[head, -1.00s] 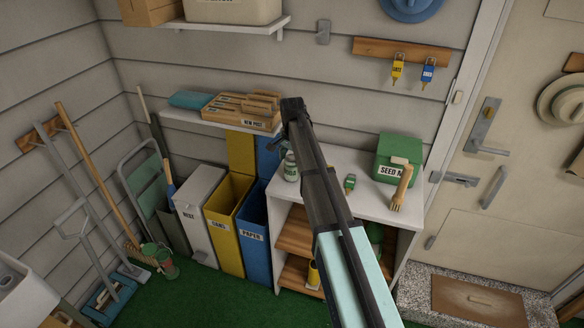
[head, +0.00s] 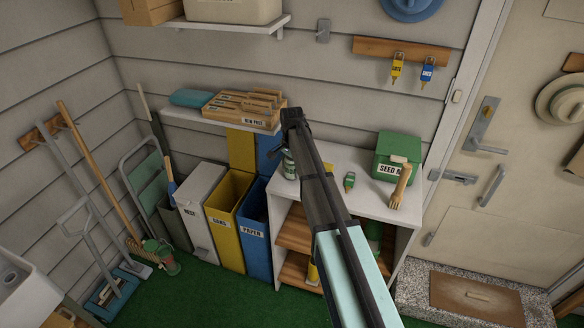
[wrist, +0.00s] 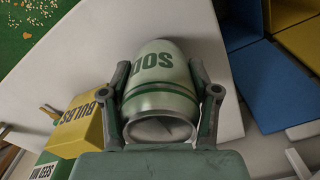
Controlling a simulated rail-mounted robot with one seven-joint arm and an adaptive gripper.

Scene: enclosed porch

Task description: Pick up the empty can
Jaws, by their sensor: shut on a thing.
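The can, pale with green bands and green lettering reading "SOD…", is between the two fingers of my gripper (wrist: 158,82) in the wrist view. A finger lies against each side of the can (wrist: 160,62), and its rimmed end faces the camera. In the head view the can (head: 289,165) shows at the left end of the white counter, below my gripper (head: 284,143), partly hidden by my arm. I cannot tell whether its base touches the counter.
The white counter (head: 330,187) also holds a green seed box (head: 396,148), a small green item (head: 350,181) and a wooden hand (head: 401,186). Yellow (head: 228,205) and blue (head: 256,220) bins stand to its left. A shelf with a wooden post tray (head: 243,107) is close above.

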